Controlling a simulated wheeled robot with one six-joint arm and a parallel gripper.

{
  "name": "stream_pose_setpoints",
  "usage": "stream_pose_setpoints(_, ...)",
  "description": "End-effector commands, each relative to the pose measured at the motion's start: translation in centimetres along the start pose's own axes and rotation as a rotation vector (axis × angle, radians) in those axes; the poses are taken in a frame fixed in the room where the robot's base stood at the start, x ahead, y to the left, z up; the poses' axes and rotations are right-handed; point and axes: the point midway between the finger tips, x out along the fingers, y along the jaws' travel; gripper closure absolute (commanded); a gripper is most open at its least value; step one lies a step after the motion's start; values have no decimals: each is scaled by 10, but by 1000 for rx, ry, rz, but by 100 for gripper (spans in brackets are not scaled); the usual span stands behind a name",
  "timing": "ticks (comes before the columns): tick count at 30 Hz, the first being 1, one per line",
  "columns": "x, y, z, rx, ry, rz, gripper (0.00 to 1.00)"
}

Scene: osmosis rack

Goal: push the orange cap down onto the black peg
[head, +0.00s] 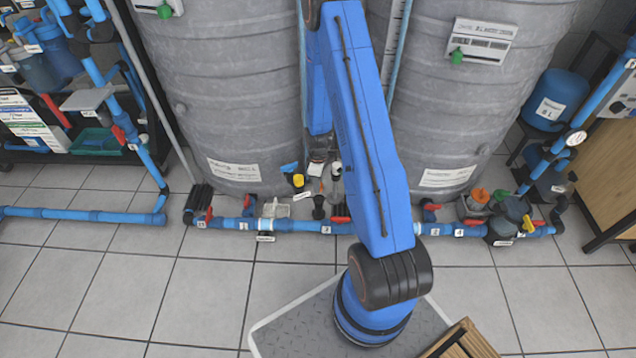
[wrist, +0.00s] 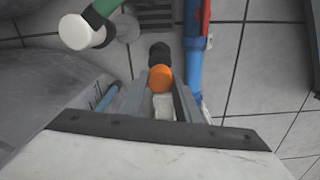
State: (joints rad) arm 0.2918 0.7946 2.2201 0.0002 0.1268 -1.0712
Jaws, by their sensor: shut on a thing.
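In the wrist view, the orange cap (wrist: 160,78) sits between the tips of the two grey fingers of my gripper (wrist: 159,84). The gripper is shut on the cap. The black peg (wrist: 159,53) shows just beyond the cap, in line with it. The cap overlaps the peg's near part, so I cannot tell whether the two touch or how far the cap is on. In the head view my blue arm hides most of the gripper, and I cannot make out the cap in it.
A blue pipe with red parts (wrist: 194,65) runs close right of the fingers. A green pipe with a white end (wrist: 75,31) is at upper left. Large grey tanks (head: 225,100) stand behind the floor pipe (head: 285,226). Tiled floor (head: 140,290) lies open in front.

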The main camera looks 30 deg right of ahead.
Motion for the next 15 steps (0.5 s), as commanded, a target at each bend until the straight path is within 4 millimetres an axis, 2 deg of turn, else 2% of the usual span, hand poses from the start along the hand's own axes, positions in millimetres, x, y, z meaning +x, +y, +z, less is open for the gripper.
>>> stream_pose_setpoints(5,6,0,0,0,0,-1,90)
stream_pose_setpoints(15,32,0,0,0,-1,-1,90)
